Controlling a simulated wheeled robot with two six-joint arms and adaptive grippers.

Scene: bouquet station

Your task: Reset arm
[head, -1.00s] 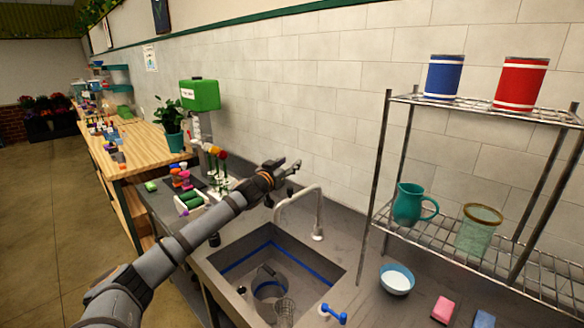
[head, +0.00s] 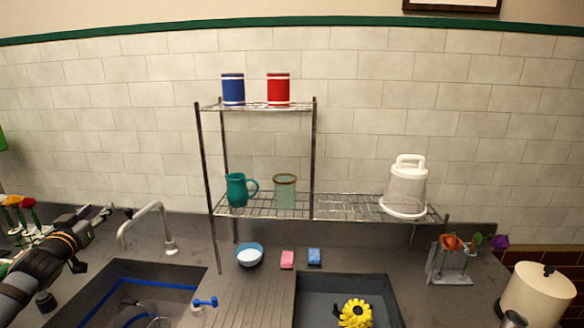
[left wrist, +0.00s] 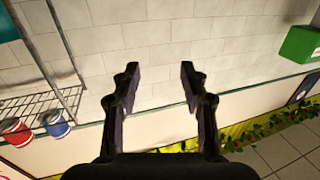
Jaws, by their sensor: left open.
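My left gripper (head: 97,220) is at the left of the head view, raised over the counter near the flowers and left of the faucet. In the left wrist view its two fingers (left wrist: 158,95) are apart with nothing between them, and the tiled wall shows behind. My right gripper is not in view.
A faucet (head: 165,222) stands behind the left sink basin (head: 80,300). A second basin (head: 320,290) holds a yellow flower (head: 355,314).

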